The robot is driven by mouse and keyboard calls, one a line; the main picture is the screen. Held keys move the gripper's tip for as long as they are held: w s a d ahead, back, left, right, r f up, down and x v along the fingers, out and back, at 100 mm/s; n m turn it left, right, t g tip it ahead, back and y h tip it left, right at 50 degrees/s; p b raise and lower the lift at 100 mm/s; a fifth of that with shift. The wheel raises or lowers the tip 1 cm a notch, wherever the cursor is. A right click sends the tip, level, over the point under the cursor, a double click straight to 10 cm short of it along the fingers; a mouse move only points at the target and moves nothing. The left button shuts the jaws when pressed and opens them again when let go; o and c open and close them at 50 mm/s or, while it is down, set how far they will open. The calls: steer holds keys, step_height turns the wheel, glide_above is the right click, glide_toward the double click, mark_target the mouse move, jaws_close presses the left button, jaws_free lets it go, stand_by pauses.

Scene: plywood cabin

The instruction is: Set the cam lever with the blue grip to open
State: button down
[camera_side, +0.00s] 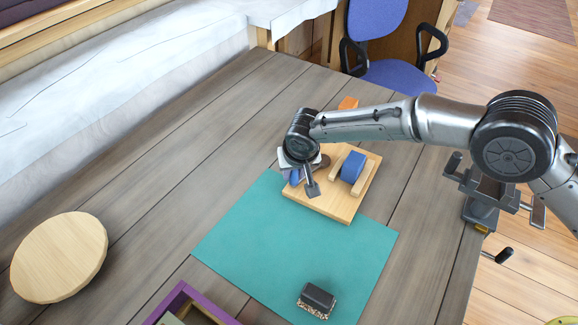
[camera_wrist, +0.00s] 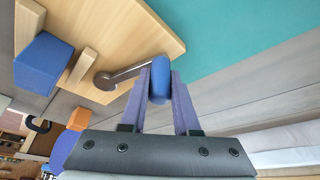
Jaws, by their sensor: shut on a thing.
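The cam lever is a metal rod with a blue grip (camera_wrist: 160,80), fixed by a dark round pivot (camera_wrist: 104,81) to a light wooden board (camera_side: 339,209). A blue block (camera_side: 352,167) sits between two wooden strips on the same board. My gripper (camera_wrist: 159,82) is shut on the blue grip, one purple finger on each side of it. In the side view the grip (camera_side: 294,176) shows only partly, beneath my wrist at the board's left edge. The rod points away from the blue block in the wrist view.
A teal mat (camera_side: 290,245) lies under and in front of the board. A dark brush-like block (camera_side: 318,297) rests on it. A round wooden disc (camera_side: 59,257) lies at the left, and a purple-edged tray (camera_side: 180,297) at the bottom. An orange piece (camera_side: 348,103) stands behind the board.

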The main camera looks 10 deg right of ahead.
steer(key=shift+s+d+n+y, duration=0.3)
steer(key=shift+s+d+n, duration=0.25)
steer(key=shift+n, duration=0.25)
steer(key=shift+s+d+n+y, duration=0.35)
steer(key=shift+s+n, duration=0.25)
steer(key=shift+n, duration=0.2)
steer(key=c, duration=0.7)
jaws_free()
steer(key=shift+o, duration=0.2)
steer(key=v, duration=1.4)
steer(key=shift+w, duration=0.1)
